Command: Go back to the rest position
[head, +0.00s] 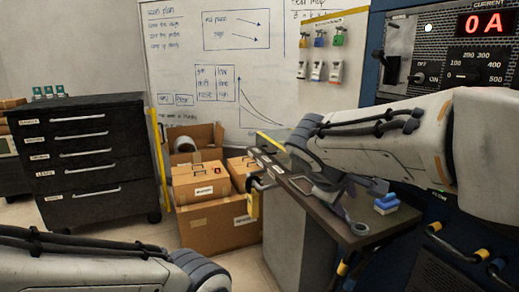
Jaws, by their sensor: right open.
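My right arm comes in from the right over the small dark-topped bench (318,212). My right gripper (326,198) is low over the bench top, partly hidden behind the arm's wrist. It looks open, with nothing seen between its fingers. My left arm shows only at the bottom left, and its gripper is out of the picture. A blue block-like item (387,203) lies on the bench, to the right of the right gripper. A grey ring-ended item (359,228) is at the bench's front edge.
A power supply (455,50) reading 0 A stands at the right. A black drawer cabinet (85,150) stands at the left, with cardboard boxes (215,228) in the middle. Locks hang on a board (331,45) by the whiteboard (215,75).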

